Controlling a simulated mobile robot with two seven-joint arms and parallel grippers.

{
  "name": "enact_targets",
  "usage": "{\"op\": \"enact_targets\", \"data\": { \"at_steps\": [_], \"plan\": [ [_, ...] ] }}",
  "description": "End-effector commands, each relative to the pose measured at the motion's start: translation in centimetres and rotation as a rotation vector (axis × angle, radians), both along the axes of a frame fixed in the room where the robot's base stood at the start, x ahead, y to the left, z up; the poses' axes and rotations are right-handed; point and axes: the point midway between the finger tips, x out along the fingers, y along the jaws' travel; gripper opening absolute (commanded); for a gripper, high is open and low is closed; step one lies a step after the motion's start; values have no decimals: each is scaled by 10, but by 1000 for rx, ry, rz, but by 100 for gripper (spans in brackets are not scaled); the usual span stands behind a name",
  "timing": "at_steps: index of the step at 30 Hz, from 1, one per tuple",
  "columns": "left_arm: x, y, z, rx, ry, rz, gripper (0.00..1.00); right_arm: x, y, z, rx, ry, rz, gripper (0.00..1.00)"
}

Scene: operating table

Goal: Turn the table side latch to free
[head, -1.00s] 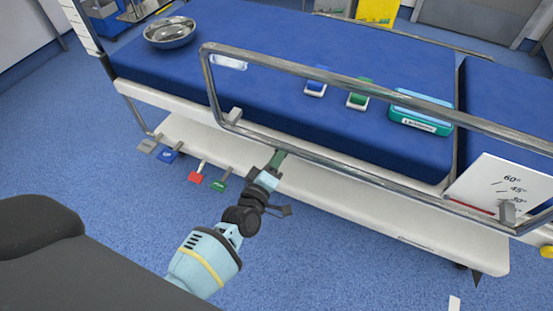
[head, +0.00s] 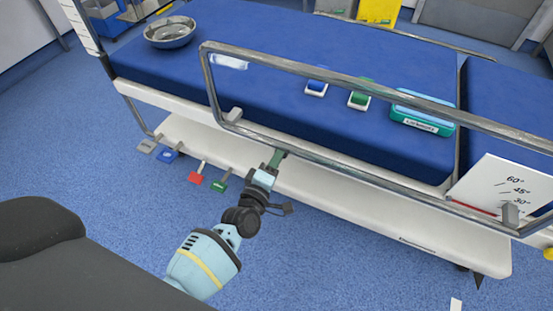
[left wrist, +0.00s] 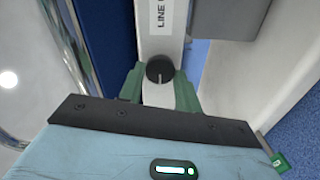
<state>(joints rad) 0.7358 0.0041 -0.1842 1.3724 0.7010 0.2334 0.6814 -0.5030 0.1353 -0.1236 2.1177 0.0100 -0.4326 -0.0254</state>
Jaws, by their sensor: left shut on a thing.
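The operating table (head: 330,195) has a white side under a blue mattress. In the left wrist view, a dark round knob with a pale line, apparently the side latch (left wrist: 160,71), sits on the white side below lettering that starts with "LINE". My left gripper (head: 277,158) reaches the table side below the rail. In the left wrist view its green fingers (left wrist: 160,88) stand on either side of the latch and are shut on it. The head view does not show the latch clearly behind the gripper. My right gripper is not in view.
A metal side rail (head: 335,85) runs just above my left gripper. Several coloured pedals, including a red one (head: 195,179), stick out low at the left. A steel bowl (head: 170,32) and a teal box (head: 421,112) lie on the mattress. The blue floor in front is open.

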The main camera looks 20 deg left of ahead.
Motion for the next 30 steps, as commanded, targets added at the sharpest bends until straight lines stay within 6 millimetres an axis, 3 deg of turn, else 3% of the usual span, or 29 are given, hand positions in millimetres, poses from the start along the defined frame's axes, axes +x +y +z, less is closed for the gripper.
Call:
{"op": "enact_targets", "data": {
  "at_steps": [1,6,16,30],
  "plan": [
    [0,0,-1,-3,1,0,36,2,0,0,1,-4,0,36],
    [0,0,0,-2,1,0,55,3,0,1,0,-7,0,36],
    [-4,0,0,0,1,0,55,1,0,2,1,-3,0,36],
    [-69,3,0,-1,2,0,55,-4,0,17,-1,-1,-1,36]
  ]
}}
